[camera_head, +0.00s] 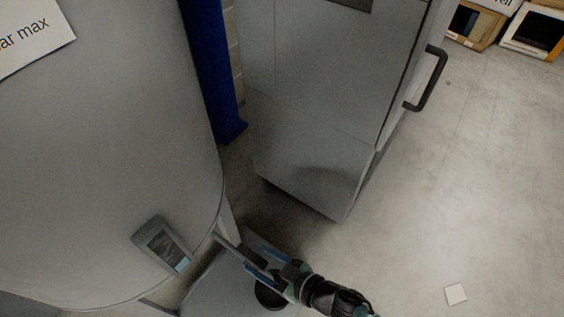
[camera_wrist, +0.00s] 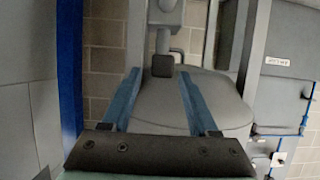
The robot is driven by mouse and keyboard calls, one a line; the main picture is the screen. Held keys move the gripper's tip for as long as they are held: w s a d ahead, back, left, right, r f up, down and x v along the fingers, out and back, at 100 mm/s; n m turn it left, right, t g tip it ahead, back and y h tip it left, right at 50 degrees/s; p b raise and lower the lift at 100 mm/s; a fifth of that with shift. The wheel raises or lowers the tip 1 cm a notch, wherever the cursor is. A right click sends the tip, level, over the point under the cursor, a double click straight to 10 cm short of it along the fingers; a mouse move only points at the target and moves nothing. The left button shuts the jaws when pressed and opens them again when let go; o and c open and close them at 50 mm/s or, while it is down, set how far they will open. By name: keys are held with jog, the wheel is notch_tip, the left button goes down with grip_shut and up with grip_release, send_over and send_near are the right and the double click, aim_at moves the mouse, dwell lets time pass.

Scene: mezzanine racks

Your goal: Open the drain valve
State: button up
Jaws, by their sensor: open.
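A large grey tank (camera_head: 110,160) with a rounded lower edge fills the left of the head view. My gripper (camera_head: 243,252) is low beside it, at the bottom middle. In the wrist view my gripper (camera_wrist: 160,72) has its two blue fingers spread wide, with nothing gripped. A grey pipe (camera_wrist: 164,40) with a dark square block (camera_wrist: 162,66) at its end shows between the fingertips, in front of a rounded grey body (camera_wrist: 165,105). This may be the drain valve, but I cannot tell for certain. I cannot tell its distance from the fingers.
A grey cabinet (camera_head: 320,80) with a black handle (camera_head: 432,78) stands right of a blue post (camera_head: 212,70). A small display box (camera_head: 162,245) is on the tank. Boxes (camera_head: 474,25) stand at the far right. The floor (camera_head: 480,180) at right is mostly clear.

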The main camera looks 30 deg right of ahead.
jog(key=p+v, duration=0.1)
jog(key=v, duration=0.5)
jog(key=shift+s, duration=0.25)
jog(key=shift+d, duration=0.15)
